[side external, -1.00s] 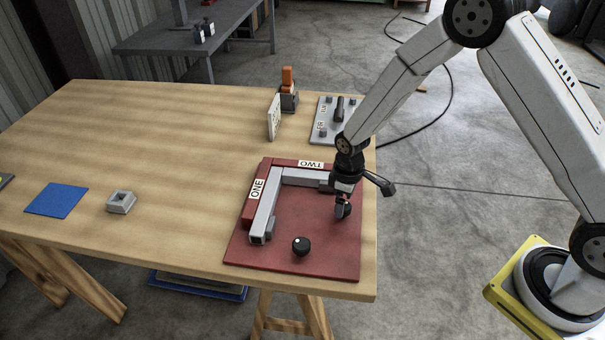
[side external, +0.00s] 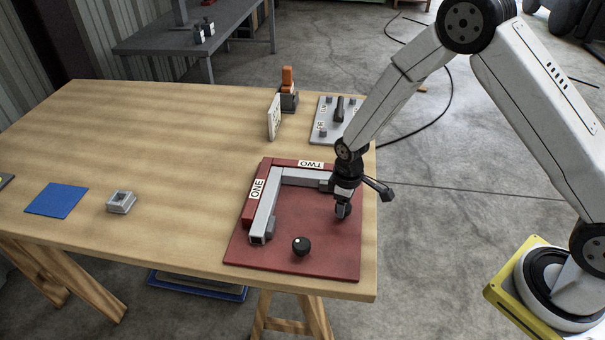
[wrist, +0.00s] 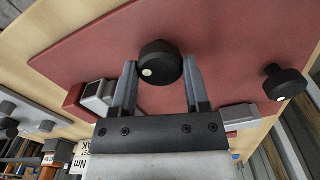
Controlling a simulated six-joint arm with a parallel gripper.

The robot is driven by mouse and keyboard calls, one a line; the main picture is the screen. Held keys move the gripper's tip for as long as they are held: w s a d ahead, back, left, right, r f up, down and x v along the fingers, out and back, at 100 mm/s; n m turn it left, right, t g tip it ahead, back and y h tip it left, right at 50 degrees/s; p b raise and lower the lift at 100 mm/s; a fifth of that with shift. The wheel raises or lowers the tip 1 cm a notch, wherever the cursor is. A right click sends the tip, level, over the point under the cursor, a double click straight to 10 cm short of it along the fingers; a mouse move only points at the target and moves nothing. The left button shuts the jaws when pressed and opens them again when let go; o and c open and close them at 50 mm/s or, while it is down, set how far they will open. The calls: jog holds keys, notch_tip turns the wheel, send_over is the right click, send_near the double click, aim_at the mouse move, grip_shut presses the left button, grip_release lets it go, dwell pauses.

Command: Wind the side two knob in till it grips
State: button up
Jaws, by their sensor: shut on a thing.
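The side two knob (wrist: 158,60) is black and round with a white dot on its face. My gripper (side external: 342,212) is shut on it, and in the wrist view the two grey fingers stand on either side of the knob. In the side view my fingers mostly hide this knob. The red board (side external: 285,262) carries a grey L-shaped frame (side external: 290,177) along red rails labelled ONE and TWO. The other black knob (side external: 301,246) stands free near the ONE arm's front end, and it also shows in the wrist view (wrist: 285,82). The side two knob's contact with the frame is hidden.
A grey labelled plate (side external: 325,132), an upright white card (side external: 274,117) and an orange-topped item (side external: 288,90) stand behind the board. A grey block (side external: 121,202) and a blue mat (side external: 57,200) lie left. The wooden table (side external: 170,140) is clear between.

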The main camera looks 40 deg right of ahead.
jog(key=shift+m, duration=1.2)
jog(key=o, duration=1.3)
jog(key=shift+r, duration=0.15)
jog(key=shift+r, duration=3.75)
